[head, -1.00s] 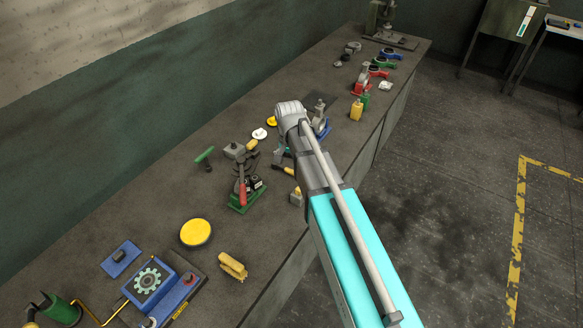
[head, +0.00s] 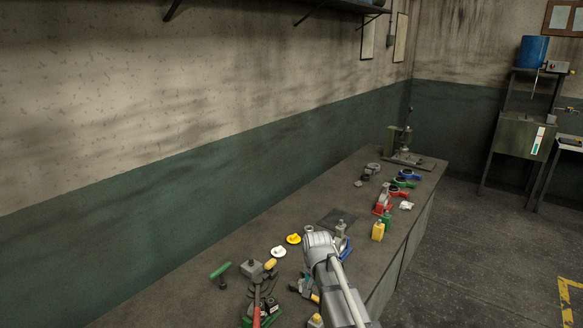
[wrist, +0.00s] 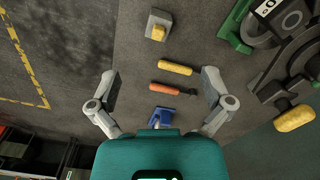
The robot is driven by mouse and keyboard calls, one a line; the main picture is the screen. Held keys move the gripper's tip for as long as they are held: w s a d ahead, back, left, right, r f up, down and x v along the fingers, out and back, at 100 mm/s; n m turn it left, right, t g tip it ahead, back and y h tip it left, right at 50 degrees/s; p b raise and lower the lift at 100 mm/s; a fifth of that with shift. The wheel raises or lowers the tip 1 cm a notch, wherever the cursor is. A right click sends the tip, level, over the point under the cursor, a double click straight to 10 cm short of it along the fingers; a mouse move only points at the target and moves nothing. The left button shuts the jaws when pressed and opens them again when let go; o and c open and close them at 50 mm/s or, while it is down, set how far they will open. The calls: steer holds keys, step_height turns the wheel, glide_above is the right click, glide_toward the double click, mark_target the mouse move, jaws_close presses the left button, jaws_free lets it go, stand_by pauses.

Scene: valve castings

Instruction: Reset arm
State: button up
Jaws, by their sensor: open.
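My gripper (wrist: 161,90) is open in the wrist view, its two fingers wide apart with nothing held between them. It points down over the workbench (wrist: 190,45). An orange-handled tool (wrist: 172,90) and a yellow-handled tool (wrist: 175,67) lie on the bench in the gap between the fingers as seen from above. A blue piece (wrist: 175,115) lies closer to the gripper body. In the head view my arm reaches over the bench's front edge, and its links largely hide the gripper.
A grey block with a yellowish top (wrist: 158,25) lies beyond the tools. A green-based fixture (wrist: 235,28) stands at the right of the wrist view. Open floor (head: 480,250) lies right.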

steer(key=s+d+f+n+b, duration=0.1)
steer(key=s+d+f+b, duration=0.1)
steer(key=s+d, duration=0.2)
steer(key=s+d+f+n+b, duration=0.2)
steer(key=s+d, duration=0.3)
steer(key=s, duration=0.4)
steer(key=shift+s+f+b, duration=0.25)
steer(key=shift+f+b, duration=0.35)
steer(key=shift+f, duration=0.2)
